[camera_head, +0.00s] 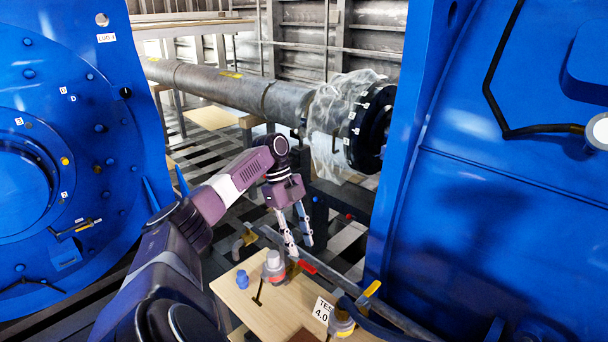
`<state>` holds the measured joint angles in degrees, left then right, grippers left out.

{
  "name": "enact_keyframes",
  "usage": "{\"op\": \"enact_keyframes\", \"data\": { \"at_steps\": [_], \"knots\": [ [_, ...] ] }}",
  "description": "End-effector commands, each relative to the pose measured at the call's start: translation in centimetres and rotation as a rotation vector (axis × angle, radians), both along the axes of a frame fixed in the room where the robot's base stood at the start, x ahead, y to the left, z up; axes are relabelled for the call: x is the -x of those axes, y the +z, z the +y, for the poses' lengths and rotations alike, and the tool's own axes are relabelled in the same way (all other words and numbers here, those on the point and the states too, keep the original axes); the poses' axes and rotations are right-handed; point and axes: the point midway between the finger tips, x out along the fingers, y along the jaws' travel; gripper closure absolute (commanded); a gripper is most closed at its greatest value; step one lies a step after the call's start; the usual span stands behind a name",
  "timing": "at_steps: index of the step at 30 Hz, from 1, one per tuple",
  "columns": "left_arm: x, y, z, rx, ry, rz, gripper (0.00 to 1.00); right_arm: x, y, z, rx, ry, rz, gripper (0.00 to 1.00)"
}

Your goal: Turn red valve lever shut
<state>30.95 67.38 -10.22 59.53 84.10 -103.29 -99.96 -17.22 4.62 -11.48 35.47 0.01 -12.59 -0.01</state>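The red valve lever (305,267) sits on a pipe fitting at the wooden bench, just below my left gripper in the picture. My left gripper (300,247) points down, with its two silver fingers apart and nothing visible between them. Its fingertips are just above the lever in the picture; I cannot tell whether they touch it. The pipe (347,285) runs diagonally past the lever. A second valve with a yellow lever (371,289) is further right along it. My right gripper is not in view.
The wooden bench (236,296) carries a grey and red fitting (273,268), a blue cap (242,279) and a "TEST 4.0" card (322,309). Large blue housings (520,220) stand at both sides. A long grey shaft (230,88) lies behind, its end wrapped in plastic.

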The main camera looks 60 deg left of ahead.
Motion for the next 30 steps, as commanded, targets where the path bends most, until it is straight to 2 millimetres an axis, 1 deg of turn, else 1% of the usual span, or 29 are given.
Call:
{"op": "enact_keyframes", "data": {
  "at_steps": [1,5,11,16,30],
  "knots": [
    [0.0,1.3,0.5,0.0,0.002,-0.006,0.69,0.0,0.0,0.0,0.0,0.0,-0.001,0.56],
    [0.1,3.7,1.4,0.0,0.001,-0.006,0.69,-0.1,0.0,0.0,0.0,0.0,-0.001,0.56],
    [0.3,5.6,2.3,0.001,0.0,-0.002,0.69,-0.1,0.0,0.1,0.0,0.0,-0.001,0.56],
    [0.5,6.1,2.5,0.0,-0.001,0.0,0.69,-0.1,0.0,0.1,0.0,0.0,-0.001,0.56],
    [0.5,6.1,2.5,0.0,-0.001,0.001,0.69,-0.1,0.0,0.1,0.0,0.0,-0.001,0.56]
  ]
}}
